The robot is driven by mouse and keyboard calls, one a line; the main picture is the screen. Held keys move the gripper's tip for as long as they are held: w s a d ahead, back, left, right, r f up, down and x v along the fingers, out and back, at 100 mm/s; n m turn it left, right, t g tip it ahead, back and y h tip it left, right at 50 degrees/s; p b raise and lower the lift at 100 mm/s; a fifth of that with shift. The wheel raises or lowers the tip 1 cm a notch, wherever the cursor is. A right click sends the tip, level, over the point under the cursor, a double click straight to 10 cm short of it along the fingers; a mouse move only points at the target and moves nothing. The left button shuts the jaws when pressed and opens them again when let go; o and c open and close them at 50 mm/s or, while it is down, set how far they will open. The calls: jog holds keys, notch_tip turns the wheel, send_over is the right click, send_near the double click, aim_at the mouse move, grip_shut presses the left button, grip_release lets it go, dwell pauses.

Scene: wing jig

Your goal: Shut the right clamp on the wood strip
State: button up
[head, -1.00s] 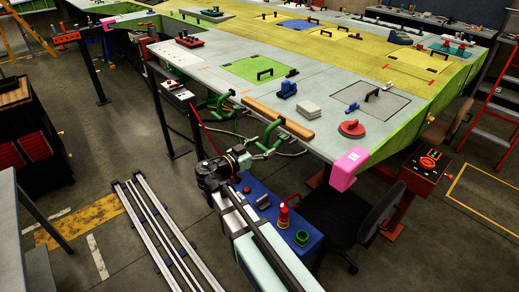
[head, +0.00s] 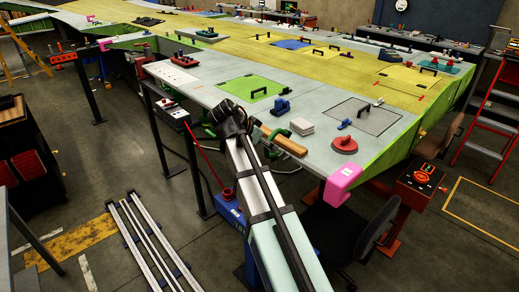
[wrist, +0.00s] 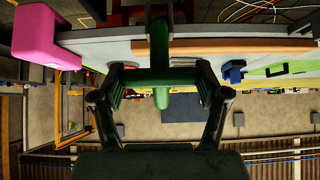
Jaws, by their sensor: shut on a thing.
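The wood strip (head: 291,147) lies along the near edge of the wing table, partly hidden by my arm. In the wrist view the strip (wrist: 240,47) runs across behind the right clamp. The green right clamp (wrist: 159,45) stands upright in the middle of that view, with a crossbar level with my fingers. My gripper (wrist: 160,82) is shut on the clamp's green bar, one finger on each side. In the head view, part of a green clamp (head: 275,134) shows beside my arm at the strip; my gripper is hidden there. Whether the clamp presses on the strip cannot be told.
A pink corner block (head: 343,186) sits at the table's near right corner, also at the wrist view's upper left (wrist: 47,36). A red disc tool (head: 344,145) and white blocks (head: 301,126) lie near the strip. A chair (head: 350,235) stands below the table edge.

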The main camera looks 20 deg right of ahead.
aim_at(278, 129)
jog(key=d+y, duration=0.1)
jog(key=w+d+r+g+y, duration=0.1)
jog(key=shift+w+d+r+y, duration=0.1)
jog(key=shift+d+r+y, duration=0.15)
jog(key=shift+y, duration=0.05)
jog(key=shift+w+d+r+b, duration=0.15)
jog(key=shift+w+d, duration=0.1)
jog(key=shift+d, duration=0.3)
jog(key=shift+w+d+r+b, duration=0.1)
jog(key=shift+w+d, duration=0.1)
jog(key=shift+d, duration=0.35)
jog(key=shift+w+d+r+b, duration=0.15)
jog(key=shift+w+d, duration=0.1)
jog(key=shift+d, duration=0.3)
jog(key=shift+w+d+f+b, duration=0.1)
jog(key=shift+w+d+b, duration=0.15)
jog(key=shift+d, duration=0.35)
jog(key=shift+w+d+f+b, duration=0.15)
jog(key=shift+w+d, duration=0.1)
jog(key=shift+d, duration=0.3)
jog(key=shift+r, duration=0.1)
jog(key=o, duration=1.7)
jog(key=shift+d, duration=0.15)
jog(key=shift+a, duration=0.2)
